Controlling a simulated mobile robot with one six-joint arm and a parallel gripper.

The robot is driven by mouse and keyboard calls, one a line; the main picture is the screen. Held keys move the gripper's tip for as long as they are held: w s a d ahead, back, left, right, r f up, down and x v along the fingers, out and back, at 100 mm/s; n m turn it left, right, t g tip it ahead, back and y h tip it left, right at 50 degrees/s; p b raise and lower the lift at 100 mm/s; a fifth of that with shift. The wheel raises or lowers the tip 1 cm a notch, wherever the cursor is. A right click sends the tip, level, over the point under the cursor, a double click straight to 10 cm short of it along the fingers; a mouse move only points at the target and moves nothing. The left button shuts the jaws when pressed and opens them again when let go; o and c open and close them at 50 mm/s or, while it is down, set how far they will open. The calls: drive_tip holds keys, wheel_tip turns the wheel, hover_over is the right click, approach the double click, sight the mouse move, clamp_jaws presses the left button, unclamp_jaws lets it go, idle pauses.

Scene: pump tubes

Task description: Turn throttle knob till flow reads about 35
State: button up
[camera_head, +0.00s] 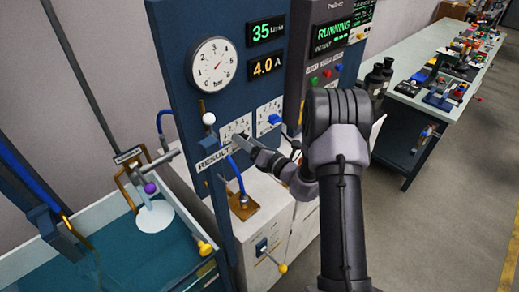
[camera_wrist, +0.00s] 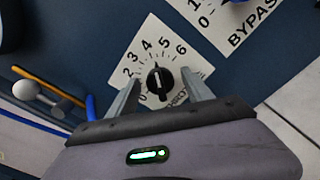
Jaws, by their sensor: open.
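The throttle knob (camera_wrist: 160,84) is black with a pale pointer mark, on a white dial card (camera_wrist: 132,60) numbered up to 6. The mark points up, roughly between 4 and 5. My gripper (camera_wrist: 161,77) is open, with one finger on each side of the knob; I cannot tell whether either touches it. In the head view my gripper (camera_head: 245,142) is at the dial on the blue panel and hides the knob. The green flow display (camera_head: 266,31) reads 35.
A round pressure gauge (camera_head: 213,65) and a yellow 4.0 A display (camera_head: 266,67) are above. A white-balled lever (camera_head: 209,119) stands left. A water tank (camera_head: 110,225) is lower left.

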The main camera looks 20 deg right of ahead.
drive_tip(key=p+v, duration=0.1)
drive_tip(key=v, duration=1.5)
drive_tip(key=shift+s, duration=0.25)
drive_tip(key=shift+r, duration=0.1)
